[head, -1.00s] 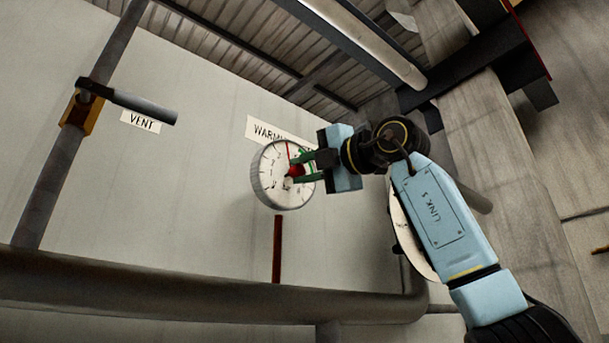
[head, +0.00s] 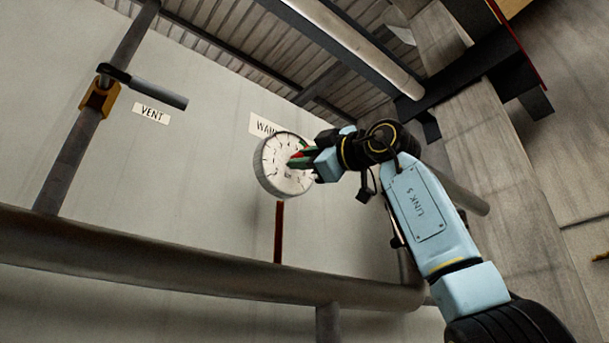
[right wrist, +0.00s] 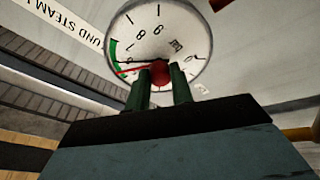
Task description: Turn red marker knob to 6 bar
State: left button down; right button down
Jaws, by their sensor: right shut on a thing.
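The round white pressure gauge (head: 283,166) hangs on the pale wall, its face partly covered by my right gripper. My right gripper (head: 298,161) has green fingers and is shut on the red knob at the dial's centre. In the right wrist view the fingers (right wrist: 164,88) lie on both sides of the red knob (right wrist: 160,75). The red marker (right wrist: 129,71) points left on the dial (right wrist: 163,40), near one end of the green band (right wrist: 113,52), close to a black needle. I cannot read its exact value. My left gripper is out of view.
A thick horizontal pipe (head: 200,264) runs below the gauge, and a dark red post (head: 279,232) is under it. A vertical pipe with a lever (head: 150,90) stands left beside the VENT label (head: 151,113). A label (head: 262,124) sits behind the gauge.

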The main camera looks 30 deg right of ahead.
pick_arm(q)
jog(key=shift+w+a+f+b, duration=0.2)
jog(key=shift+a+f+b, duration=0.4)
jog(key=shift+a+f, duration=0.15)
pick_arm(e)
jog(key=m, duration=0.2)
jog(key=shift+f+m+t, duration=0.15)
jog(key=shift+m+t, duration=0.15)
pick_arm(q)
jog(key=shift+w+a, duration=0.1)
pick_arm(e)
jog(key=c, duration=1.2)
grip_release()
